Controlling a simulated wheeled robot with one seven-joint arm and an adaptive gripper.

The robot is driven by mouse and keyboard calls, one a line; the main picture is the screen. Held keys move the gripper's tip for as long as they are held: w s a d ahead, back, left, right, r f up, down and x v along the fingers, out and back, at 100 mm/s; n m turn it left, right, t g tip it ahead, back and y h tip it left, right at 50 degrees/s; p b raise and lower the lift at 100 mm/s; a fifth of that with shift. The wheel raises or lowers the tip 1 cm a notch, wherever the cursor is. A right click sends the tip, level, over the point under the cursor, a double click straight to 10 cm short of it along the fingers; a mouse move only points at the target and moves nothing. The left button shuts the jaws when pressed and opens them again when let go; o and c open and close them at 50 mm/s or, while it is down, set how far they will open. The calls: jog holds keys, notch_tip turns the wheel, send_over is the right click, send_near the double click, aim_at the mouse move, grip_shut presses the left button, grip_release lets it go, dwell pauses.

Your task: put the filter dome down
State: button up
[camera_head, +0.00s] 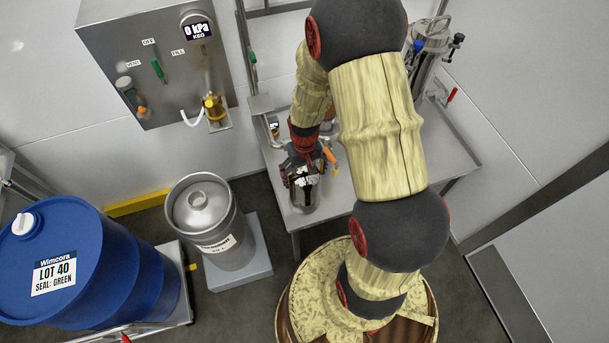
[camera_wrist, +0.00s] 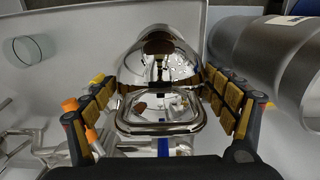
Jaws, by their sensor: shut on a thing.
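The filter dome (camera_wrist: 158,68) is a shiny, mirror-like metal dome with a loop handle (camera_wrist: 160,128) at its near side in the wrist view. My gripper (camera_wrist: 160,100) has its padded fingers on the left and right sides of the dome, shut on it. In the head view, my gripper (camera_head: 304,172) is over the near left part of the steel table (camera_head: 465,163). I cannot tell whether the dome touches the table.
A steel keg (camera_head: 208,215) stands left of the table on a grey block. A blue drum (camera_head: 95,262) is further left. A wall panel (camera_head: 160,60) with a gauge hangs behind. In the wrist view, a clear glass ring (camera_wrist: 27,50) and orange-tipped fittings (camera_wrist: 75,108) lie left of the dome.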

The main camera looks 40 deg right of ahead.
jog(key=o, duration=2)
jog(key=shift+f, duration=0.1)
notch_tip(320, 180, up, 12)
jog(key=p, duration=0.4)
jog(key=shift+p, duration=0.35)
jog(key=s+a+r+n+t, duration=0.1)
jog(key=s+a+r, duration=0.15)
jog(key=r, duration=0.55)
jog(key=s+a+r+t, duration=0.1)
jog(key=a+r, duration=0.2)
jog(key=r, duration=0.4)
jog(key=s+a+r+n+t, duration=0.1)
jog(key=a+r+t, duration=0.15)
jog(key=r, duration=0.55)
jog(key=shift+n+t, duration=0.55)
jog(key=shift+n, duration=0.05)
jog(key=s+a+r, duration=0.1)
jog(key=s+r, duration=0.1)
jog(key=s+a+r, duration=0.1)
jog(key=s+r, duration=0.1)
jog(key=s, duration=0.1)
jog(key=s+a+r, duration=0.2)
jog(key=s, duration=0.1)
jog(key=shift+r, duration=0.35)
